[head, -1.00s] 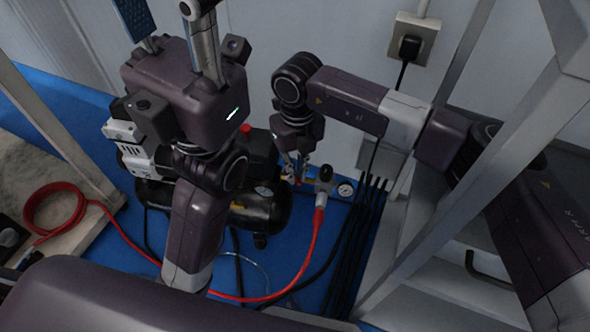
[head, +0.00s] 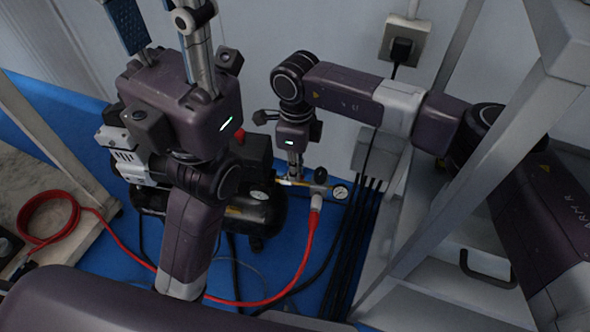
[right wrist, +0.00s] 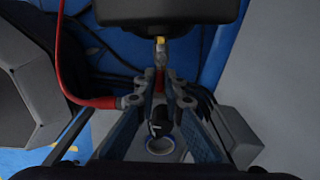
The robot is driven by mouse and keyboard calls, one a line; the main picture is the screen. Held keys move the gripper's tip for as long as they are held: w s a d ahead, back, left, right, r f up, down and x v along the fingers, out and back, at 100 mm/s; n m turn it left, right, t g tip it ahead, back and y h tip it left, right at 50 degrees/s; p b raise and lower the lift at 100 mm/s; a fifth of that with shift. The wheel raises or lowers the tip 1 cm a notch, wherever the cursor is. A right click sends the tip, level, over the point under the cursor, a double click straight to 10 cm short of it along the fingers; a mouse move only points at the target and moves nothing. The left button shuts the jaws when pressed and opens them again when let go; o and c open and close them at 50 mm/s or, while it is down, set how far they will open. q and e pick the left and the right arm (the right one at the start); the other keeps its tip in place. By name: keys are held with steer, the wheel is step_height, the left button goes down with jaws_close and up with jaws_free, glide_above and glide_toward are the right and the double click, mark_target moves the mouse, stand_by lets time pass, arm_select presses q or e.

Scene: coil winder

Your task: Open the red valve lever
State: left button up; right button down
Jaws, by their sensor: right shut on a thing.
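In the head view my right gripper (head: 292,178) points down at the brass pipe beside the compressor; the lever is mostly hidden there. My left gripper (head: 160,22) is raised at the upper left, empty, its fingers apart and pointing up; part of it is cut off by the frame edge.
A regulator with a black knob (head: 320,175) and a pressure gauge (head: 340,192) stands just right of the right gripper. A red hose (head: 305,255) hangs below it. The black compressor tank (head: 258,215) is to the left. Black cables (head: 358,225) and a metal frame (head: 470,150) are at right.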

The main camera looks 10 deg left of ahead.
steer(key=shift+w+n, duration=0.15)
steer(key=shift+n, duration=0.45)
steer(key=c, duration=2)
jaws_free()
step_height(320, 180, up, 12)
steer(key=shift+r, duration=0.1)
